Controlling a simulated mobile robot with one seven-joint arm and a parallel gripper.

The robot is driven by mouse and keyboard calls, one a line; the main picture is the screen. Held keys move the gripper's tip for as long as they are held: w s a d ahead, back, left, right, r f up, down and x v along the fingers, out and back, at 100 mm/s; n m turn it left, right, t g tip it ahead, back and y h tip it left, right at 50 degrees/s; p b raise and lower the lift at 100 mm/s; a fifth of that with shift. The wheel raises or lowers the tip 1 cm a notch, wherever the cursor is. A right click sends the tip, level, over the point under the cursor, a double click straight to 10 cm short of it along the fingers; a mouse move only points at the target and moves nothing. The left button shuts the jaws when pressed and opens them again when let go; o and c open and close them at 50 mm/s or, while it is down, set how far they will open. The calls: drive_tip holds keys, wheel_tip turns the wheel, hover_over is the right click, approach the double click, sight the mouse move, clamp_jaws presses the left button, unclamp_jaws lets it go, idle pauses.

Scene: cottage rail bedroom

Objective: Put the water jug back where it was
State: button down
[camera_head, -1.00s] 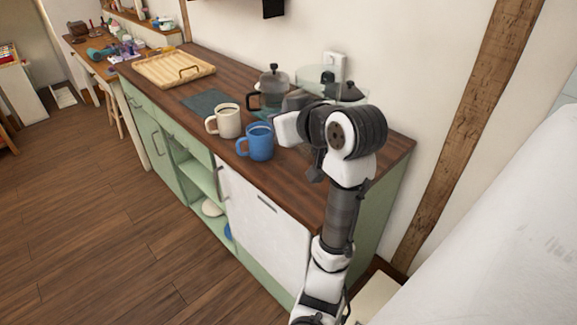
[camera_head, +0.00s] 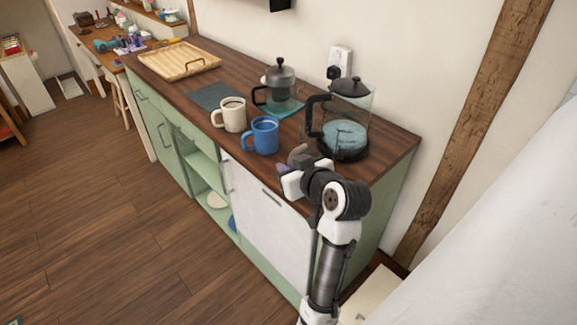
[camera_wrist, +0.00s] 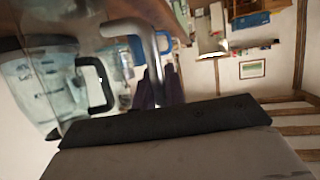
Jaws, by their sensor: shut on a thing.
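My gripper (camera_head: 284,168) is at the counter's front edge, right of the blue mug and in front of a lidded glass jug. In the wrist view its dark fingers (camera_wrist: 158,92) are shut around the grey handle (camera_wrist: 150,52) of the water jug. The jug's clear body is hard to separate from what lies behind it. The lidded glass jug (camera_head: 350,88), with black handle and base, stands upright near the wall; pale blue shows low in it. Its handle also shows in the wrist view (camera_wrist: 108,85), apart from my fingers.
A blue mug (camera_head: 262,137) and a cream mug (camera_head: 230,115) stand on the wooden counter (camera_head: 385,150). The counter's right end is bare.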

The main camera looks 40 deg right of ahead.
drive_tip(key=shift+f, duration=0.15)
drive_tip(key=c, duration=1.5)
unclamp_jaws()
drive_tip(key=shift+o, duration=0.2)
drive_tip(key=b+v, duration=0.2)
drive_tip(key=v, duration=1)
drive_tip(key=shift+a, duration=0.1)
